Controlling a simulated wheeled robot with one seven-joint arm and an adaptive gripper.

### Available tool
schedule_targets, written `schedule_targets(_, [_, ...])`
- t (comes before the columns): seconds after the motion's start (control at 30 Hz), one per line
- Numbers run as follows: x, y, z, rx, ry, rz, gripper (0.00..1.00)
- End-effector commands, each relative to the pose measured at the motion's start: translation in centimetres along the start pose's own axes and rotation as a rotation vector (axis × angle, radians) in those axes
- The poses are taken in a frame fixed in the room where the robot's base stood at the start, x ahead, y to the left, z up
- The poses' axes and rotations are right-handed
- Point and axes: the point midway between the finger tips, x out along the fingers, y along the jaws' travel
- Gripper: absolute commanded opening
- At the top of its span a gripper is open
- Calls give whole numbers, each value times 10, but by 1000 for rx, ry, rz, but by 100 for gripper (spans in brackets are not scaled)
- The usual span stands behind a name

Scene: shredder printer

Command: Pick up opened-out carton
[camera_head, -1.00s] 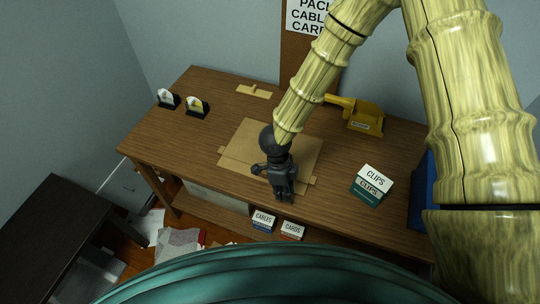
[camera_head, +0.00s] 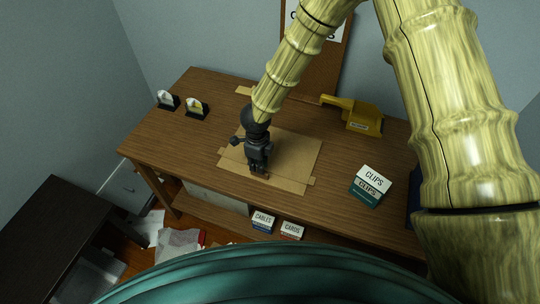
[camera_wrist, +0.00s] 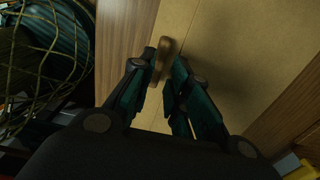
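The opened-out carton (camera_head: 297,155) lies flat as a tan sheet on the wooden desk, with small tabs at its edges. It fills much of the wrist view (camera_wrist: 245,50), with a crease line running across it. My gripper (camera_head: 259,172) points down over its front-left part and hides some of it. In the wrist view my two fingers (camera_wrist: 165,68) are apart. A small rounded brown piece (camera_wrist: 164,52) shows between the fingertips; I cannot tell whether it is part of the carton or whether the fingers touch it.
The desk (camera_head: 185,130) has free room left of the carton. A yellow tool (camera_head: 360,117) stands at the back right and a CLIPS box (camera_head: 370,184) at the right. Two small black stands (camera_head: 197,108) are at the back left. CABLES (camera_head: 263,221) and CARDS boxes (camera_head: 291,230) sit below the front edge.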

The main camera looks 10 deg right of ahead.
Motion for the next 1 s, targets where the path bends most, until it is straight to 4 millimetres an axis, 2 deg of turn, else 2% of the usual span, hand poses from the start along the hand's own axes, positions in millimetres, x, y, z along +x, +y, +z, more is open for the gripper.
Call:
schedule_targets(0.17, [10, 1, -2, -2, 3, 0, 18])
schedule_targets(0.5, [44, 1, -3, 0, 2, -1, 18])
schedule_targets(0.87, [51, 1, -3, 0, 0, 0, 18])
schedule_targets(1.0, [51, 1, -3, 0, 0, 0, 0])
